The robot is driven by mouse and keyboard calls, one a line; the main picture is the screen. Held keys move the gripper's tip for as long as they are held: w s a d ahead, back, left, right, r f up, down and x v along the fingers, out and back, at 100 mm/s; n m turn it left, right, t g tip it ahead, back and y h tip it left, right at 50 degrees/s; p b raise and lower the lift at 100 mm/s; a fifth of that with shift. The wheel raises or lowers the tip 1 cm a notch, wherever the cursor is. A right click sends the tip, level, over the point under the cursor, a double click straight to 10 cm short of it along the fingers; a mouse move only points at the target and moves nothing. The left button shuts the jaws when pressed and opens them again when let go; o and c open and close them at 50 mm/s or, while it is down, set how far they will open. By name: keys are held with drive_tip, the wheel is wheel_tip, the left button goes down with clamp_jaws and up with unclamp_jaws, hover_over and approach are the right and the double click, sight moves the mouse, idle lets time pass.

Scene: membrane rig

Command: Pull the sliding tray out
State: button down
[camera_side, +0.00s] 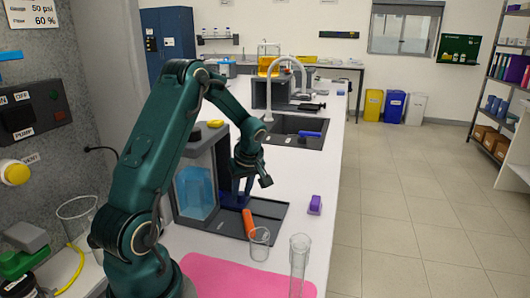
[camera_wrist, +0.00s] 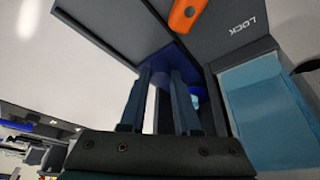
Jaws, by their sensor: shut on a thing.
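The membrane rig (camera_side: 222,150) is a dark grey housing with a light blue window, which also shows in the wrist view (camera_wrist: 262,112). A flat dark grey plate (camera_side: 270,208) extends from its foot; I cannot tell how much of it is the sliding tray. A dark blue handle (camera_side: 233,201) sits low against the rig and also shows in the wrist view (camera_wrist: 172,58). My gripper (camera_side: 244,190) points down at it, its two fingers (camera_wrist: 160,75) shut on the handle. An orange lever (camera_side: 249,224) lies beside it, near the word LOCK (camera_wrist: 187,14).
A clear beaker (camera_side: 260,244) and a tall glass cylinder (camera_side: 299,264) stand near the plate's front. A purple block (camera_side: 315,205) lies to its right. A pink mat (camera_side: 235,282) lies in front. A sink (camera_side: 293,131) is behind.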

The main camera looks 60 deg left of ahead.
drive_tip(key=w+d, duration=0.8)
drive_tip(key=shift+w+d, duration=0.1)
idle(0.3)
drive_tip(key=c, duration=0.6)
unclamp_jaws()
drive_tip(key=v, duration=0.5)
drive_tip(key=shift+r, duration=0.15)
